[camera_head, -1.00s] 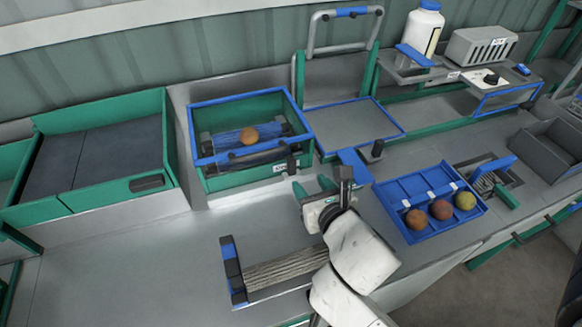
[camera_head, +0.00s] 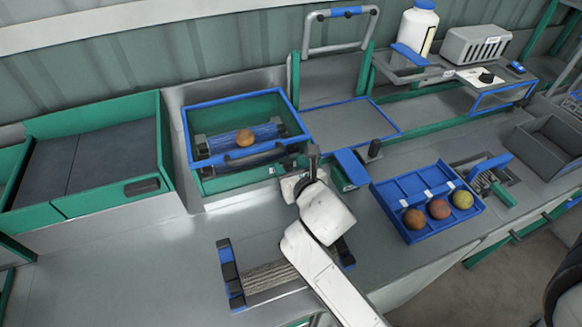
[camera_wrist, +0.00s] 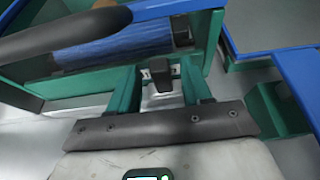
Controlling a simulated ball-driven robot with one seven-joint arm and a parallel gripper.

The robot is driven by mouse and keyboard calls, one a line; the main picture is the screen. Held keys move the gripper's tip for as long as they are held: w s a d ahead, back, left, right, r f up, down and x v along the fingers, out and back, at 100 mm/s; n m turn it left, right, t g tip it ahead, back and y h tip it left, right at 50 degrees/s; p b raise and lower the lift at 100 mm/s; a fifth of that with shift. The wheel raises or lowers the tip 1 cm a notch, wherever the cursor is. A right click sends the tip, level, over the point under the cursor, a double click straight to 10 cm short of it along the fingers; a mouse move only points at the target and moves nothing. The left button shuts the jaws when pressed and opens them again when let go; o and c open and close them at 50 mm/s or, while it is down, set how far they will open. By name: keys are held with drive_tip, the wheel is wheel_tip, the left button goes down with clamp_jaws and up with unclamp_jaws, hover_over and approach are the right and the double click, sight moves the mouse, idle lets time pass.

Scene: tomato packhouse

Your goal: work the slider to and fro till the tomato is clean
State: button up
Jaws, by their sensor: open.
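The tomato (camera_head: 244,137), orange-brown, lies on the blue brush roller (camera_head: 222,142) inside the green, blue-rimmed wash box (camera_head: 228,182). A dark curved handle bar (camera_head: 255,153) runs along the box's front; it also shows large at the upper left of the wrist view (camera_wrist: 60,33). A dark block-like knob (camera_wrist: 160,68), apparently the slider's, stands at the box's front right. My gripper (camera_wrist: 160,84) is open, with its green fingers either side of the knob; contact cannot be told. In the head view my arm hides the knob and fingertips.
A blue tray (camera_head: 408,183) with three tomatoes stands to the right. A slatted roller piece (camera_head: 270,275) lies in front, partly behind my arm. A green bin (camera_head: 100,195) is at left. A blue-edged panel (camera_head: 350,118) adjoins the box. The bench front left is clear.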

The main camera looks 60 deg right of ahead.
clamp_jaws()
idle(0.5)
